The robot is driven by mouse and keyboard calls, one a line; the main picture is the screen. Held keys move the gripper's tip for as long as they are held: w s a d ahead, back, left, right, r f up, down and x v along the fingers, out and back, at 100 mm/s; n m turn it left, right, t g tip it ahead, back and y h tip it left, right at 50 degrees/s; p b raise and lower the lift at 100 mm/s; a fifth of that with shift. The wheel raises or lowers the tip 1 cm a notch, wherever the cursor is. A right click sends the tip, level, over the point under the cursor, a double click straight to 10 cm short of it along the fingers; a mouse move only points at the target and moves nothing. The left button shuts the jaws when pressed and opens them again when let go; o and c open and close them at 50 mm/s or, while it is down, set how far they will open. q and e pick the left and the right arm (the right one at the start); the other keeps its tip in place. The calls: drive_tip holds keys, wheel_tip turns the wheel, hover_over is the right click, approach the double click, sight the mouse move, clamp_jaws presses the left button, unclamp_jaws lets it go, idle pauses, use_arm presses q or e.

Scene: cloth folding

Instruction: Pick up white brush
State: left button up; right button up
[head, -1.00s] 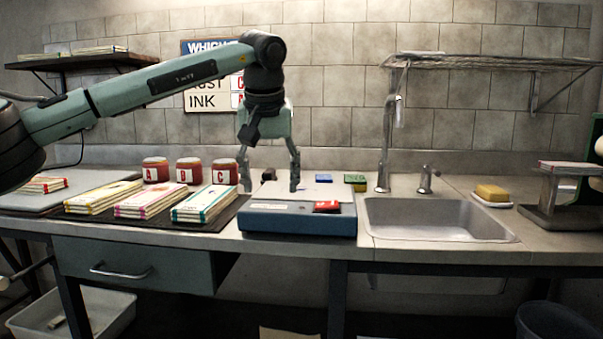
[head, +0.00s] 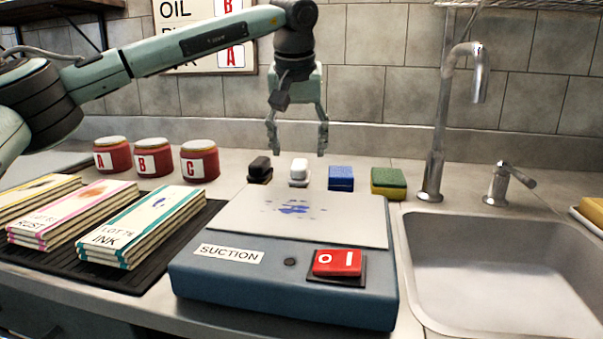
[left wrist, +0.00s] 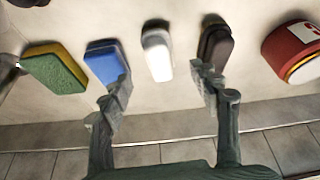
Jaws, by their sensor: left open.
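The white brush (head: 299,172) stands on the counter behind the suction box, between a black brush (head: 260,170) and a blue sponge (head: 341,178). My left gripper (head: 297,150) is open and empty above and around the line of the white brush, with its fingertips apart from it. In the left wrist view the white brush (left wrist: 157,53) lies between the two open fingers (left wrist: 163,82), beyond their tips. The black brush (left wrist: 215,45) is close to one finger and the blue sponge (left wrist: 106,62) close to the other. My right gripper is not in view.
A blue suction box (head: 285,275) with a stained plate and red switch stands in front. A green and yellow sponge (head: 388,183), a faucet (head: 437,160) and a sink (head: 480,270) are to the right. Red jars (head: 155,160) and stacked cloths (head: 140,228) are to the left.

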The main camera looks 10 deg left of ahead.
sight(299, 163)
use_arm(q)
drive_tip(key=x, duration=0.5)
drive_tip(key=shift+w+f, duration=0.1)
drive_tip(key=shift+f, duration=0.3)
drive_tip(key=c, duration=1.3)
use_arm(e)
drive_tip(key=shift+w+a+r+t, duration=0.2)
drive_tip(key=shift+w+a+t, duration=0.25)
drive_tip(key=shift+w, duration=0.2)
use_arm(q)
drive_tip(key=shift+o, duration=0.2)
drive_tip(key=shift+r, duration=0.15)
